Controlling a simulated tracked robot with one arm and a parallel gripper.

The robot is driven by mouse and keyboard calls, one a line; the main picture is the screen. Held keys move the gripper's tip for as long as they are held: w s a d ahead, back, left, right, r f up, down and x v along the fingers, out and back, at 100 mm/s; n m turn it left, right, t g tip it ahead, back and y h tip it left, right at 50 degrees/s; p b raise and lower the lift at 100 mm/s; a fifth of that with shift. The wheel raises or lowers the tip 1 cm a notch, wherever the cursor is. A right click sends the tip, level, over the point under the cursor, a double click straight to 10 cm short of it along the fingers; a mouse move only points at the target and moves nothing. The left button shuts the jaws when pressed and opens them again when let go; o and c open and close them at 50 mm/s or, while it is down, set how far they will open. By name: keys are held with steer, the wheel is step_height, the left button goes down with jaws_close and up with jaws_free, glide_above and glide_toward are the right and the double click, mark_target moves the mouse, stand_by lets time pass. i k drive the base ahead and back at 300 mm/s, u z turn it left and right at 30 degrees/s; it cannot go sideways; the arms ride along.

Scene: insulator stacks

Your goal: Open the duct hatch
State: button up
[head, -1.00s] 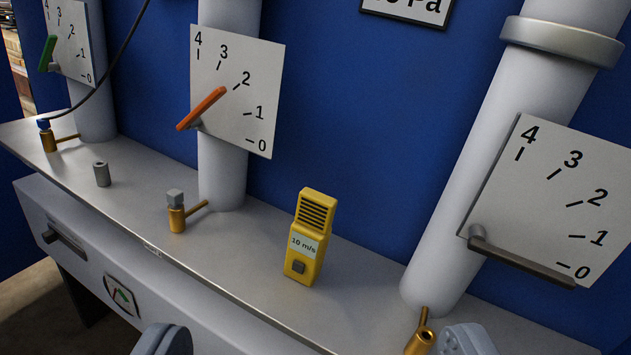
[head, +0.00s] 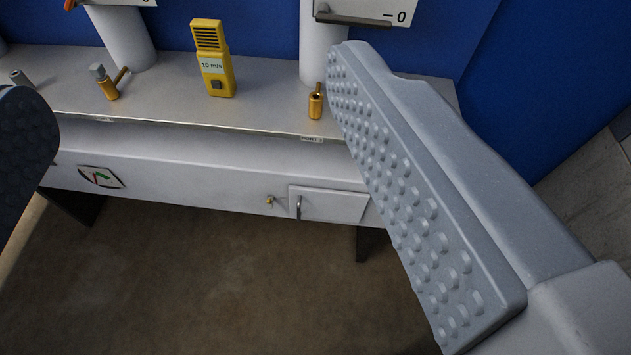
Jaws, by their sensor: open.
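The duct hatch (head: 334,205) is a small light-grey panel in the front of the long duct below the shelf, right of centre. It looks closed. A small upright handle (head: 299,207) stands at its left edge. A little brass latch or knob (head: 270,201) sits on the duct just left of the hatch. My gripper (head: 190,105) is open and empty. Its right finger, grey with a studded pad, is large at the right and covers the area beside the hatch's right edge. Its left finger shows only partly at the left edge. Neither finger appears to touch the hatch.
On the shelf (head: 160,93) stand a yellow meter (head: 213,60), a brass fitting with a grey cap (head: 106,84), an open brass fitting (head: 316,102) and a grey cylinder (head: 19,78). White pipes rise behind. The brown floor (head: 200,285) before the duct is clear.

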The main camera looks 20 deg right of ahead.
mark_target(310, 202)
steer(key=z, duration=0.65)
steer(key=k, duration=1.05)
steer(key=u, duration=1.15)
steer(key=i, duration=1)
steer(key=z, duration=0.05)
